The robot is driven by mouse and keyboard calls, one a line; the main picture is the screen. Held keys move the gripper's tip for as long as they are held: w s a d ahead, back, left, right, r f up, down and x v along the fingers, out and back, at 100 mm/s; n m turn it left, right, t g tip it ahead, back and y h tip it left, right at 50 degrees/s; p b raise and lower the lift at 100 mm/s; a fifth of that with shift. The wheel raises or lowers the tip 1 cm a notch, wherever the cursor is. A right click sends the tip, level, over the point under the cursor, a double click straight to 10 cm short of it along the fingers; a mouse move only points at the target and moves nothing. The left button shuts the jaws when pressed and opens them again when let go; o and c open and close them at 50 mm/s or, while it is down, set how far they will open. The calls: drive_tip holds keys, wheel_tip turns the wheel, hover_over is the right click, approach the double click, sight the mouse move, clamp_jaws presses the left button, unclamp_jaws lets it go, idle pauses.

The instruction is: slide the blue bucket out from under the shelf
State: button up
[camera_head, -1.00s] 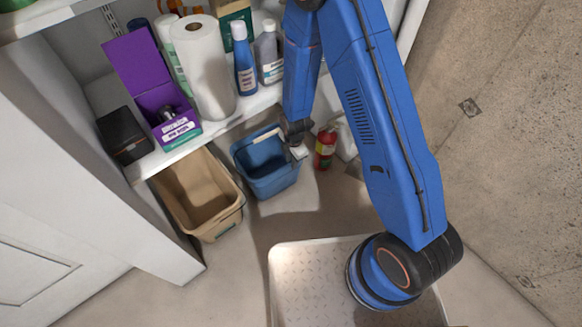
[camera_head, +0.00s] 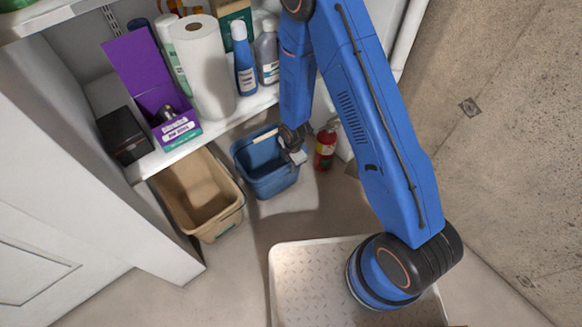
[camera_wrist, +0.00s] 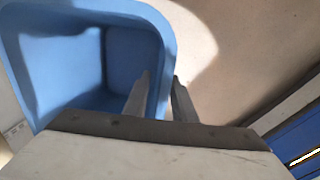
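The blue bucket (camera_head: 268,182) stands on the floor partly beneath the lowest shelf (camera_head: 215,128), with a pale handle along its top. It fills the upper left of the wrist view (camera_wrist: 62,70). My gripper (camera_head: 297,157) is at the bucket's right rim. In the wrist view my gripper (camera_wrist: 160,78) has its fingers apart, one on the inner side of the right wall and one outside it. The rim lies between them. I cannot tell whether either finger touches the wall.
A tan bin (camera_head: 200,195) stands left of the bucket. A red fire extinguisher (camera_head: 325,148) stands close at its right. The shelf above holds a paper towel roll (camera_head: 203,70), bottles and boxes. Floor in front of the bucket (camera_head: 245,265) is clear.

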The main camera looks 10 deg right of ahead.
drive_tip(key=shift+w+f, duration=0.1)
drive_tip(key=shift+f, duration=0.75)
clamp_jaws()
idle(1.0)
